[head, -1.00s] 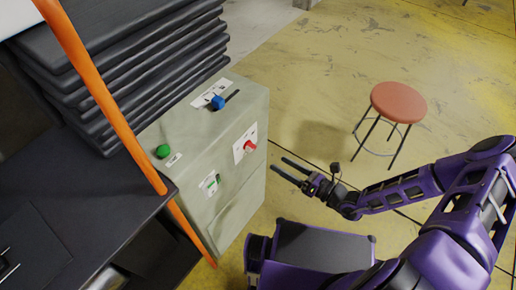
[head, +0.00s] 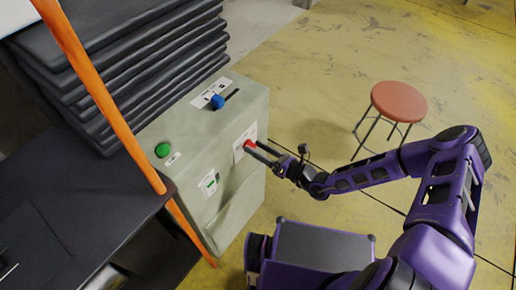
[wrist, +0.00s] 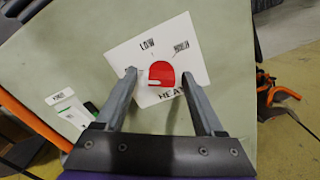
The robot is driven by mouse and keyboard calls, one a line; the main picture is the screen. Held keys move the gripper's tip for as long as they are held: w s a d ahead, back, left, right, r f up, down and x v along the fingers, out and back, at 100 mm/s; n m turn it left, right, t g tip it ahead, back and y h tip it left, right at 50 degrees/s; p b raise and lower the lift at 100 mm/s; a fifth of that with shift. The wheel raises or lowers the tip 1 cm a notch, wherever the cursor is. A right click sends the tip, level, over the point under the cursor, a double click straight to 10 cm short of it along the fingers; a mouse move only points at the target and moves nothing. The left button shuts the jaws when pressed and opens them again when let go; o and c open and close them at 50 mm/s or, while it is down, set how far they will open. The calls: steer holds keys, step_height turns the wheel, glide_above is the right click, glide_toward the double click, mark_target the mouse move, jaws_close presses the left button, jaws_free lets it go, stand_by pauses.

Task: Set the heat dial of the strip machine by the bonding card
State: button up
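The strip machine (head: 200,130) is a pale green-grey box. Its red heat dial (wrist: 161,74) sits on a white plate (wrist: 195,50) marked LOW, HEAT and a third word I cannot read surely. A pale mark shows on the dial's lower left. In the head view the dial (head: 249,144) is on the machine's right-hand face. My gripper (head: 254,151) is at the dial. In the wrist view its two fingers (wrist: 159,73) stand apart, one each side of the dial, with gaps between. I cannot identify the bonding card; a white printed label (head: 211,92) lies on the machine's top.
A blue knob (head: 217,102) in a slot and a green button (head: 162,150) are on the machine's top. A green-marked label (head: 209,183) is on its front. An orange pole (head: 100,95) leans at the left. A red stool (head: 399,102) stands on open floor.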

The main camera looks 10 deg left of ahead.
jaws_close()
steer(key=shift+m, duration=0.3)
steer(key=m, duration=0.4)
steer(key=shift+w+m+p, duration=0.15)
steer(key=shift+m+p, duration=0.15)
steer(key=shift+p, duration=0.1)
steer(key=m, duration=0.6)
steer(key=shift+w+d+f, duration=0.1)
steer(key=shift+w+f, duration=0.05)
steer(key=shift+m, duration=0.4)
steer(key=shift+o, duration=1.3)
jaws_free()
steer(key=shift+d, duration=0.15)
